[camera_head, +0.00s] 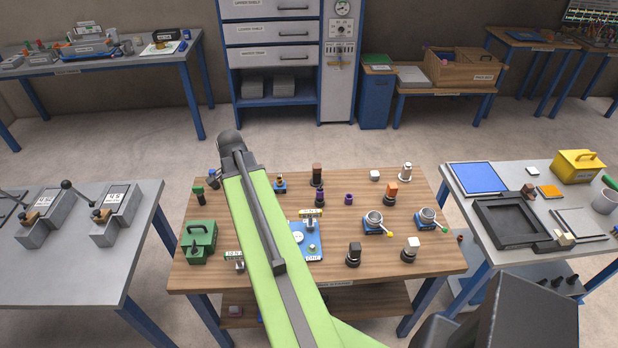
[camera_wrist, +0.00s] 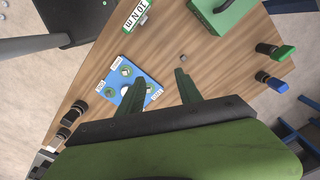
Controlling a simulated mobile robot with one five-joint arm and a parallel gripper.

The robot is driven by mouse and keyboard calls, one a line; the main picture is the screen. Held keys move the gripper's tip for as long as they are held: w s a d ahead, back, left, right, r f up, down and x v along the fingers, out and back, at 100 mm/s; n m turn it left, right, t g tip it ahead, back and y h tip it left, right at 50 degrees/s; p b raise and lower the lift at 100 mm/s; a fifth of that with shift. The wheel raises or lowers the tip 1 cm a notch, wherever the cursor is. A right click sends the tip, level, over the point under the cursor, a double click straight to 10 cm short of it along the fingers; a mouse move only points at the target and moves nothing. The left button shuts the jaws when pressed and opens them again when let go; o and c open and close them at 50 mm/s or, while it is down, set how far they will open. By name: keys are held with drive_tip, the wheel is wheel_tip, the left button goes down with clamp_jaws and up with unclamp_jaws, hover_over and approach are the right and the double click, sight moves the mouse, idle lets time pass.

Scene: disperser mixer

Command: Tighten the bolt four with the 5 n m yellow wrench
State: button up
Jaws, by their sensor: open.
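A blue plate (camera_head: 314,240) with small bolts and white labels lies mid-table, partly behind my arm; one label reads ONE. It also shows in the wrist view (camera_wrist: 128,105), where the other labels are too small to read surely.
Dark-based knobs (camera_wrist: 270,50) stand near the table edge. Blue holders with round cups (camera_head: 374,222) and several small posts stand on the wooden table (camera_head: 440,262).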

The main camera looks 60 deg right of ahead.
drive_tip(key=s+d+r+m+p, duration=0.1)
drive_tip(key=s+d+r+m, duration=0.1)
drive_tip(key=s+d+m, duration=0.8)
drive_tip(key=m, duration=0.1)
hover_over(311, 217)
drive_tip(key=f+b, duration=1.6)
drive_tip(key=f, duration=0.1)
drive_tip(key=shift+w+d+b, duration=0.25)
drive_tip(key=shift+d+b, duration=0.05)
drive_tip(key=shift+b, duration=0.1)
drive_tip(key=shift+r, duration=0.15)
clamp_jaws()
